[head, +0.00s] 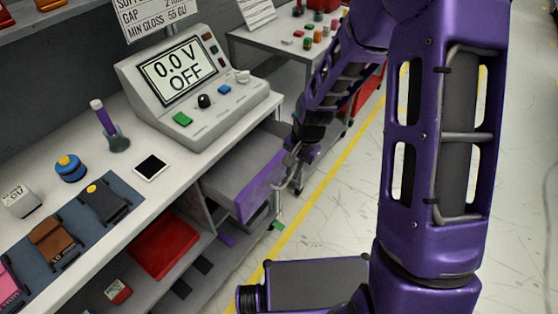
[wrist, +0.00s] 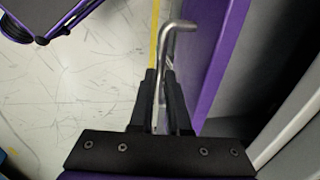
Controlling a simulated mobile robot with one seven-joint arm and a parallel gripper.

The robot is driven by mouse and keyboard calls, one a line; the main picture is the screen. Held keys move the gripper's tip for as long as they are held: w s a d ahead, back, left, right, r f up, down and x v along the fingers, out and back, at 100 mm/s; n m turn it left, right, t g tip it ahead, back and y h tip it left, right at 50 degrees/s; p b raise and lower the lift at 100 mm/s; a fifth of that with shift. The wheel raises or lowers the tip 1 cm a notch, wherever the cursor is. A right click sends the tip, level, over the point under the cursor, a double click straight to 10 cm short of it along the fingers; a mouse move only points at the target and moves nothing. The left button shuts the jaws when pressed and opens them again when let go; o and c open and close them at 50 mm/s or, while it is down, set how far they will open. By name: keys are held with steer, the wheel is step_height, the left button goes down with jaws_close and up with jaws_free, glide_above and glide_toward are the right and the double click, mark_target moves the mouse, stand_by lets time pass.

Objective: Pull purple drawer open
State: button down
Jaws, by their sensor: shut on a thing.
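The purple drawer front (head: 260,190) stands out from under the white counter, and the drawer's grey inside shows behind it. In the wrist view the purple front (wrist: 220,65) runs along the right of the fingers, with the dark drawer inside beyond it. A bent metal handle (wrist: 178,27) is fixed on the front's outer side. My gripper (wrist: 161,80) is shut on the handle, with one black finger on each side of the bar. In the head view my gripper (head: 292,157) is small and partly hidden at the drawer front.
The white counter (head: 190,175) carries a grey meter box (head: 195,90) reading "0.0 V OFF". A red tray (head: 163,243) lies on the shelf below. A grey side table (head: 275,45) stands behind. Open floor with a yellow line (head: 335,165) lies right of the drawer.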

steer(key=shift+s+d, duration=0.85)
steer(key=shift+d, duration=0.25)
steer(key=shift+s+d, duration=0.8)
steer(key=shift+d, duration=0.25)
steer(key=c, duration=0.9)
jaws_free()
steer(key=shift+r, duration=0.1)
steer(key=r+p, duration=0.1)
steer(key=r, duration=0.4)
steer(key=s+d+r+p, duration=0.1)
steer(key=r, duration=0.5)
steer(key=s+d+r+p, duration=0.1)
steer(key=r, duration=0.5)
steer(key=shift+d, duration=0.25)
steer(key=shift+w, duration=0.1)
